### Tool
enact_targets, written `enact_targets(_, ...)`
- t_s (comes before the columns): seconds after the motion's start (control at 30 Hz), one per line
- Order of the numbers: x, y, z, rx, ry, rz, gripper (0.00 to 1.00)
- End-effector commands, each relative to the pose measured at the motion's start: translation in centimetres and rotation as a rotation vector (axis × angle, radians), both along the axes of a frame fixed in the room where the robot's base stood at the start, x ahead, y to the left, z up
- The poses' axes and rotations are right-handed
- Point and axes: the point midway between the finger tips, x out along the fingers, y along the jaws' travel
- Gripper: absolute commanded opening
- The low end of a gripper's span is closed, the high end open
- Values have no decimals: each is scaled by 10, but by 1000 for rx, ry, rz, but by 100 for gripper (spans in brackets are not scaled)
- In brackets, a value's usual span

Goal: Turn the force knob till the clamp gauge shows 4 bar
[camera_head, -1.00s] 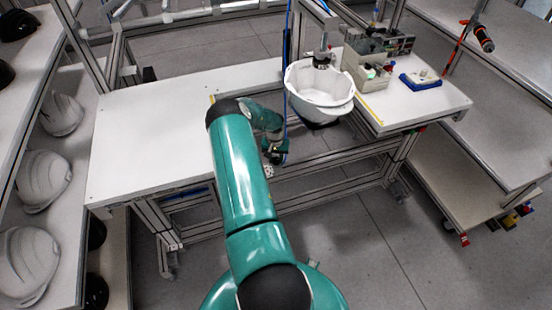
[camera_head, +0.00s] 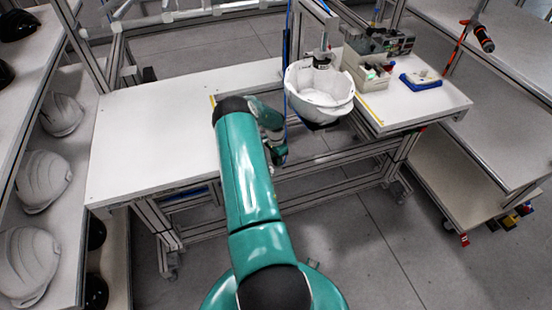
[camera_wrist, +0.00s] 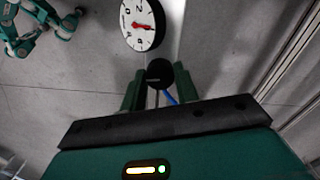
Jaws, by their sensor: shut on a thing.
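In the wrist view a round black knob (camera_wrist: 160,73) sits between the fingertips of my gripper (camera_wrist: 159,85), which is shut on it. Just above it in that view is a round gauge (camera_wrist: 142,24) with a white dial, black rim and red needle. The needle points toward the right of the picture; the dial figures look tilted and are too small to read surely. In the head view my arm reaches to the front edge of the workbench (camera_head: 150,135), and my fingertips, the knob and the gauge cannot be made out there.
A white helmet shell (camera_head: 318,92) sits upturned at the clamping post on the bench. Grey boxes (camera_head: 368,65) and a blue-edged tray (camera_head: 420,79) stand to its right. Helmet shells line the left shelf. A screwdriver (camera_head: 482,38) hangs at the right. The bench's left part is bare.

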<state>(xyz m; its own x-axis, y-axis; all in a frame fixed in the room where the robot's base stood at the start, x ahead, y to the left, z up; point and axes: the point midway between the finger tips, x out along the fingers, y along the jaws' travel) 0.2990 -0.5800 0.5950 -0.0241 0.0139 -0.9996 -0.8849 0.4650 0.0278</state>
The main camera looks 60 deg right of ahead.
Motion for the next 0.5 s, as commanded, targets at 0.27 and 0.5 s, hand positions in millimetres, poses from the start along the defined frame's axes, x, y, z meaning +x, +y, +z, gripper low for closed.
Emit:
enact_targets(0.27, 0, -3, 2, -6, -1, -117, 8)
enact_targets(0.5, 0, -3, 2, -6, -1, -146, 8)
